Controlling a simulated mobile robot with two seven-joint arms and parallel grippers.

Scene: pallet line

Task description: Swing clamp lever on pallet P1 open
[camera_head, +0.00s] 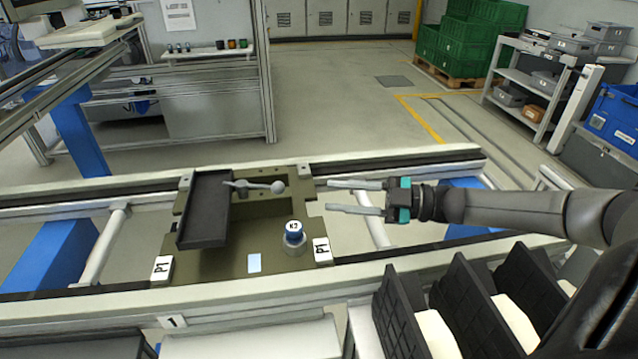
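Pallet P1 (215,268) is an olive-brown plate on the conveyor, with a white P1 label at each front corner. The clamp lever (256,186) is a grey bar with a ball knob at its right end. It lies across the pallet's back part, its left end at the edge of a black tray-like part (205,210). My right gripper (340,196) comes in from the right, open and empty, fingers pointing left. Its fingertips are apart from the knob, to its right. My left gripper is not in view.
Conveyor rails (400,262) run in front of and behind the pallet. Black racks with white contents (470,310) stand at the front right, below my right arm. A workbench (215,100) stands behind at the left. The floor behind the conveyor is open.

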